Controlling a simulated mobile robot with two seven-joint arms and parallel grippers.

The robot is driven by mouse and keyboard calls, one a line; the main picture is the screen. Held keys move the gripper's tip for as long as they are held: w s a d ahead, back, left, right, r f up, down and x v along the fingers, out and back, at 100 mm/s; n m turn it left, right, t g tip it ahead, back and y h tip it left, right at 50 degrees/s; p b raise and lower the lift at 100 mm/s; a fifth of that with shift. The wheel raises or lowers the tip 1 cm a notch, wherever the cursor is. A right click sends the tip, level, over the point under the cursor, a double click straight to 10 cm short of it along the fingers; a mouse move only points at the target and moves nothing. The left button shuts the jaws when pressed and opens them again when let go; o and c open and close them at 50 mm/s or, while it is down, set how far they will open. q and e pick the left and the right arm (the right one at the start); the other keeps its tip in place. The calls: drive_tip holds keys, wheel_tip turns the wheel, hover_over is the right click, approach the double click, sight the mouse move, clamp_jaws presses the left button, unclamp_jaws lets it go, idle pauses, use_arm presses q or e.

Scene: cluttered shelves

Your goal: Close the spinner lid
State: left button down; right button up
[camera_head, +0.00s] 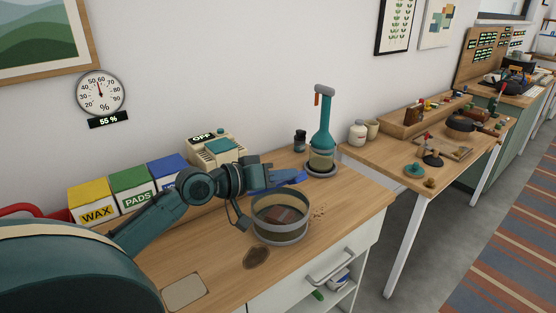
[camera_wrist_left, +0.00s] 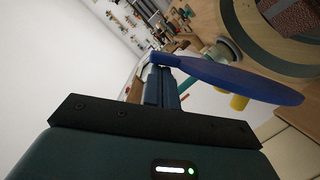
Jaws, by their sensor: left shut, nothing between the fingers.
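The spinner (camera_head: 281,238) is a round drum with a grey rim and a see-through wall on the wooden counter. A brown block lies inside it, and its top is uncovered. Part of it shows at the top right of the left wrist view (camera_wrist_left: 262,52). A thin blue disc, which looks like the lid (camera_head: 291,177), stands raised behind the drum; it shows nearly edge-on in the left wrist view (camera_wrist_left: 235,80). My left gripper (camera_head: 265,181) is shut and empty, with its tips (camera_wrist_left: 160,68) close beside the disc; I cannot tell whether they touch. My right gripper is out of view.
A teal upright device (camera_head: 322,134) stands behind and right of the drum. Yellow (camera_head: 92,203), green (camera_head: 134,190) and blue (camera_head: 168,170) boxes and a cream machine (camera_head: 217,148) line the wall. A dark round patch (camera_head: 257,257) lies in front; the counter's right end is mostly clear.

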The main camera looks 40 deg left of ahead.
use_arm(q)
drive_tip(key=s+d+f+m+y, duration=0.1)
drive_tip(key=d+f+m, duration=0.3)
drive_tip(key=f, duration=0.5)
drive_tip(key=shift+f+y, duration=0.2)
drive_tip(key=shift+y, duration=0.3)
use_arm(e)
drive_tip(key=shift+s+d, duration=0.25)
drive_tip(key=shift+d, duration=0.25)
use_arm(q)
drive_tip(key=shift+s+d+p, duration=0.1)
drive_tip(key=shift+s+p, duration=0.05)
drive_tip(key=shift+p, duration=0.2)
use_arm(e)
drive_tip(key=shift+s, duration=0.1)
